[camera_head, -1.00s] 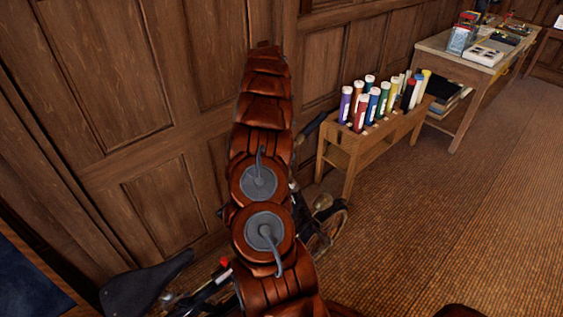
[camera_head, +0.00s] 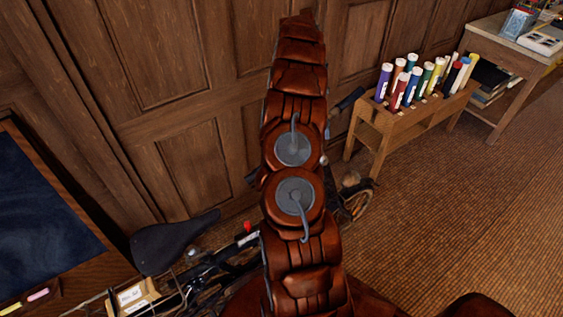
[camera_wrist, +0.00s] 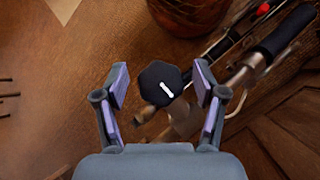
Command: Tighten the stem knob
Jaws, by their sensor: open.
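The stem knob (camera_wrist: 158,88) is a dark, many-sided knob with a white line on its top. It shows near the middle of the wrist view, on a pale metal part of the bicycle. My gripper (camera_wrist: 161,76) is open, with one finger on each side of the knob and visible gaps to both. I cannot tell how deep the fingers reach beside it. In the head view my arm hides the knob and gripper. The bicycle's dark saddle (camera_head: 175,240) shows at the lower left there.
A black handlebar grip (camera_wrist: 285,32) lies close on the upper right in the wrist view. A wooden rack (camera_head: 405,118) of coloured tubes stands right of my arm. A table (camera_head: 495,45) is behind it. Panelled wall is close behind the bicycle. Floor at right is clear.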

